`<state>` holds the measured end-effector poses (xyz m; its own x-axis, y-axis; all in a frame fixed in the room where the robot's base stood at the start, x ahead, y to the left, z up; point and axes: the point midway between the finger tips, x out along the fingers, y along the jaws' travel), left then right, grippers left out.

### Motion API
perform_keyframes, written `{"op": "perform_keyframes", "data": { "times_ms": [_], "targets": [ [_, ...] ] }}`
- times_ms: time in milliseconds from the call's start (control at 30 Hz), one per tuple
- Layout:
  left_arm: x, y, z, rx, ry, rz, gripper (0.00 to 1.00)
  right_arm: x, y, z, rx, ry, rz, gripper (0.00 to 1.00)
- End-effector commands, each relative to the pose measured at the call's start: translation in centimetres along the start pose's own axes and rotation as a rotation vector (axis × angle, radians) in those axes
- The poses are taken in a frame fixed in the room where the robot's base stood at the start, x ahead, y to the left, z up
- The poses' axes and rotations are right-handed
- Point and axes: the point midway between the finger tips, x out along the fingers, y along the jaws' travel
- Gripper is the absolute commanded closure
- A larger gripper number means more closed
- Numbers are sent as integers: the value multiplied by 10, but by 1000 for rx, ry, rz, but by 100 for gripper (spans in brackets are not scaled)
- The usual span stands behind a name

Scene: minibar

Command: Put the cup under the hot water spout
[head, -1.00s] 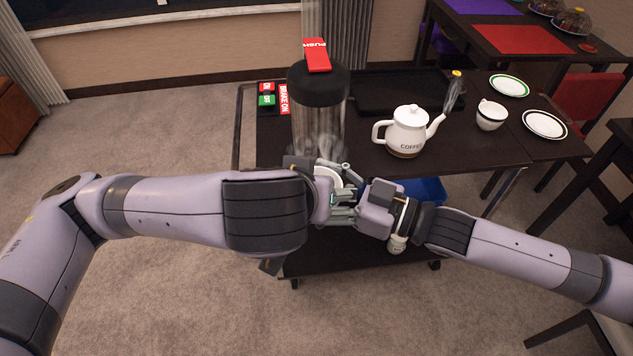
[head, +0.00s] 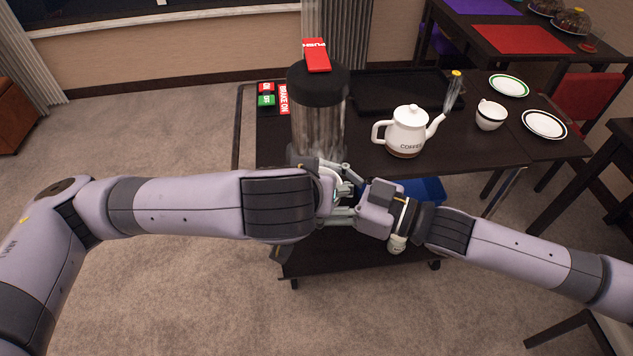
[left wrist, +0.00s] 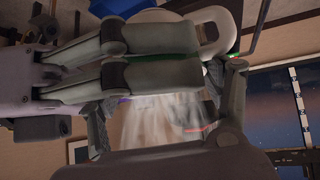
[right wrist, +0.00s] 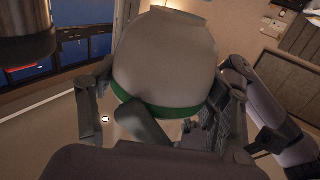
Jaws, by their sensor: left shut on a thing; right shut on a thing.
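The white cup (right wrist: 165,50) with a green band fills the middle of the right wrist view, between my right gripper's fingers (right wrist: 165,115). In the head view only a small white part of the cup (head: 331,172) shows; the grippers hide the rest. My left gripper (head: 337,182) and right gripper (head: 350,200) meet there, both closed at the cup. The left wrist view shows white and green parts of the cup (left wrist: 208,22) by my left gripper (left wrist: 170,75). The hot water dispenser (head: 318,115), clear with a black top and red PUSH lever, stands just behind. Its spout is hidden.
A white coffee pot (head: 407,130) stands on the dark cart (head: 270,150), right of the dispenser. A black-rimmed cup (head: 491,115) and plates (head: 544,124) sit farther right. Red and green buttons (head: 266,94) are at the left. A blue bin (head: 425,190) is below.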

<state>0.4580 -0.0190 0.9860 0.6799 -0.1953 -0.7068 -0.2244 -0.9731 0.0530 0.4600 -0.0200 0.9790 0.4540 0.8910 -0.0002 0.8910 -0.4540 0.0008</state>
Motion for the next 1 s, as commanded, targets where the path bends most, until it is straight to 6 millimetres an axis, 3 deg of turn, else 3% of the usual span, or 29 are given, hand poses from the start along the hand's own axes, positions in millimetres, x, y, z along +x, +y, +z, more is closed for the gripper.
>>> {"op": "perform_keyframes", "data": {
  "times_ms": [333,367,700,1000],
  "targets": [
    [0,1,0,0,0,4,63,0,-1,-1,0,3,-2,64],
    [-1,2,0,0,2,5,64,0,-1,-1,0,3,-2,29],
    [-1,1,0,0,2,3,64,0,0,-1,0,1,-1,6],
    [0,1,0,0,1,2,64,0,0,0,0,1,0,6]
  ]
}}
